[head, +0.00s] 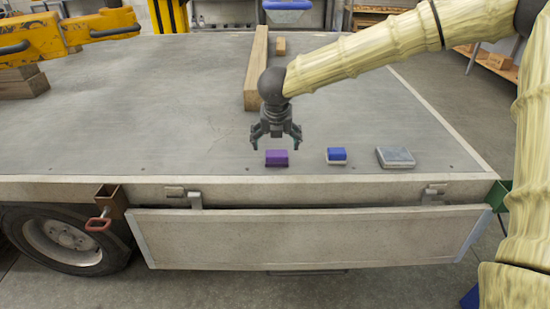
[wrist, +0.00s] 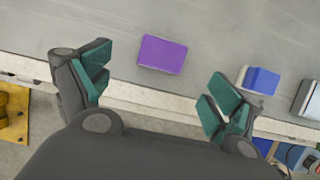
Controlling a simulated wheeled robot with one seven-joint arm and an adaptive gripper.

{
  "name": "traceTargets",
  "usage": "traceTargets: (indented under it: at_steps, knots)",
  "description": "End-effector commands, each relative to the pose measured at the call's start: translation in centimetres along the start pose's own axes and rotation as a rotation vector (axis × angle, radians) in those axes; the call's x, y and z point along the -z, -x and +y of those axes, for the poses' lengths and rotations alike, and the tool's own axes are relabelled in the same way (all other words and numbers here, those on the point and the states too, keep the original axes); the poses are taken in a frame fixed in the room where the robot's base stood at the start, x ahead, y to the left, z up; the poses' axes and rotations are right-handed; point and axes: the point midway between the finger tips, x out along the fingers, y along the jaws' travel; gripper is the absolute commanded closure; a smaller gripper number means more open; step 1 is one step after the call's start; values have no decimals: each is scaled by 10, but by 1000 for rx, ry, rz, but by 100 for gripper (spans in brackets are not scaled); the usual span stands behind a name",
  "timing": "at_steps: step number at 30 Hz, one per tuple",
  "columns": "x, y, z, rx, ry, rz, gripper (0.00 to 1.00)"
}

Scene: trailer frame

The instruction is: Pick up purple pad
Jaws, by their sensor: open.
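The purple pad (head: 277,158) lies flat on the grey trailer bed (head: 180,110), near its front edge. In the wrist view the purple pad (wrist: 163,54) lies beyond the fingertips, sideways between the two fingers. My gripper (head: 275,141) points down above the pad, with its fingers spread and nothing between them. In the wrist view my gripper (wrist: 160,85) shows both green-padded fingers wide apart.
A blue block (head: 336,155) and a grey block (head: 395,157) lie to the right of the pad. A long wooden beam (head: 257,70) lies behind my gripper. Yellow machinery (head: 70,35) reaches over the bed's left side. The bed left of the pad is clear.

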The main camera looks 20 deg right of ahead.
Motion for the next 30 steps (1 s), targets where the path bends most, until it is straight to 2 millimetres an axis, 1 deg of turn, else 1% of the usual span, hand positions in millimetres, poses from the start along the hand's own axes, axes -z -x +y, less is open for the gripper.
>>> traceTargets:
  at_steps: [1,3,6,11,14,21,24,30]
  knots:
    - [1,-10,-1,2,0,3,8]
    - [1,-20,0,1,0,3,8]
    - [1,-28,0,0,0,1,8]
    - [0,-36,0,0,1,1,8]
    - [-1,-46,0,0,2,2,8]
    - [-3,-77,0,-1,4,1,8]
    - [-4,-82,0,-1,4,1,8]
    - [-4,-82,0,-1,4,0,8]
